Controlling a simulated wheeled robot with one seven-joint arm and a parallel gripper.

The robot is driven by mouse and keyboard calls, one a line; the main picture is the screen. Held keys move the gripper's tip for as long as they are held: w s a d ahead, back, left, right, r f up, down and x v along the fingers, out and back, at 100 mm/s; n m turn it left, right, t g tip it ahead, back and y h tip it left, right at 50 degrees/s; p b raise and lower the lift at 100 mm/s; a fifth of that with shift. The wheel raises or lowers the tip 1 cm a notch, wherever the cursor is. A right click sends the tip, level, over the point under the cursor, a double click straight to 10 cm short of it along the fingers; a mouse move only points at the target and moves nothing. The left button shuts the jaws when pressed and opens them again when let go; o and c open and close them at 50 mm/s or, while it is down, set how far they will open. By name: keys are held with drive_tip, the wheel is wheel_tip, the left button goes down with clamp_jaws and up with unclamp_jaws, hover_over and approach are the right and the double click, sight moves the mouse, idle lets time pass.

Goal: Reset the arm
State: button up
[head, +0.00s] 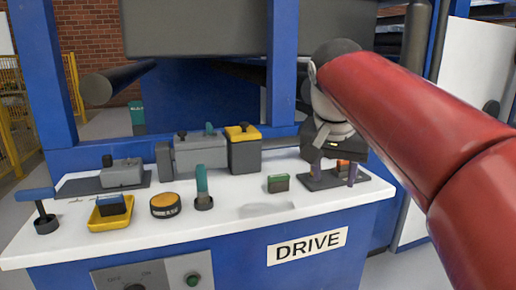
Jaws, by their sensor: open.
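My red arm comes in from the right and ends in my gripper (334,173) over the right end of the white worktop (240,223). The gripper points down and its two fingers stand apart. The fingertips are just above or at a dark base plate (318,184); I cannot tell whether they touch it. A small block with orange and green (343,166) shows between or behind the fingers, partly hidden. I see nothing clearly held.
A dark roller (115,83) and blue posts (284,70) stand behind. The front middle is clear.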

drive_tip(key=s+d+f+n+t+y, duration=0.1)
drive_tip(key=s+f+n, duration=0.4)
drive_tip(key=s+f, duration=1.2)
wheel_tip(320, 180, down, 4)
drive_tip(key=shift+s+d+f+t+y, duration=0.15)
drive_tip(key=shift+s+t+y, duration=0.15)
drive_tip(key=shift+s+y, duration=0.1)
